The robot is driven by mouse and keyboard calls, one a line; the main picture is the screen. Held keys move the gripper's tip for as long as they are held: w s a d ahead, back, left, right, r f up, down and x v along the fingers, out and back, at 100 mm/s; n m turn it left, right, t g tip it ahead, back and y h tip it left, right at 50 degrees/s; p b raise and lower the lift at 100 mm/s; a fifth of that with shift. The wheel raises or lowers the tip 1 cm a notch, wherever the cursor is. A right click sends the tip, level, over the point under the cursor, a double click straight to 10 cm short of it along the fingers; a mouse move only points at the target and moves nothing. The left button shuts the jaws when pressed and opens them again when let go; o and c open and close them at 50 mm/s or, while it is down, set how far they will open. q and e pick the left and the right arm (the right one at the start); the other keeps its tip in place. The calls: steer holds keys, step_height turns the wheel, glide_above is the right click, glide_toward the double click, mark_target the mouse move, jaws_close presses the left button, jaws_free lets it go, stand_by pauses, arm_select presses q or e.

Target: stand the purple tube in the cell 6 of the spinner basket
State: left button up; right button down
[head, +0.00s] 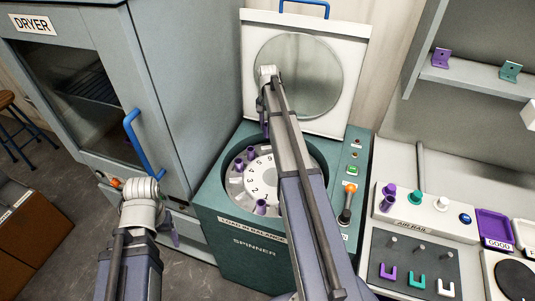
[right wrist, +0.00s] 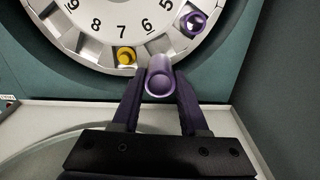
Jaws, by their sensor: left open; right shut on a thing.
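My right gripper (right wrist: 158,92) is shut on the purple tube (right wrist: 158,84), held just outside the rim of the spinner basket (right wrist: 110,10). Cell 6 (right wrist: 166,50) looks empty, between a yellow tube (right wrist: 125,57) in cell 7 and another purple tube (right wrist: 194,22) in cell 5. In the head view the right arm reaches over the spinner (head: 250,240) and covers much of its basket (head: 262,178); the fingers point down at its far side and the held tube is hard to make out. My left gripper (head: 173,238) is open and empty, left of the spinner.
The spinner's lid (head: 350,60) stands open behind the basket. More purple tubes (head: 261,207) stand in the basket. The dryer (head: 70,80) with its blue handle is at left. An air rail (head: 425,215), a purple tray (head: 494,226) and a rack of coloured parts are at right.

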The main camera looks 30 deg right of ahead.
steer(key=shift+f+b, duration=5)
steer(key=shift+f, duration=0.15)
steer(key=shift+c, duration=2.2)
jaws_free()
step_height(320, 180, up, 12)
steer(key=p, duration=1.2)
steer(key=shift+r, duration=0.2)
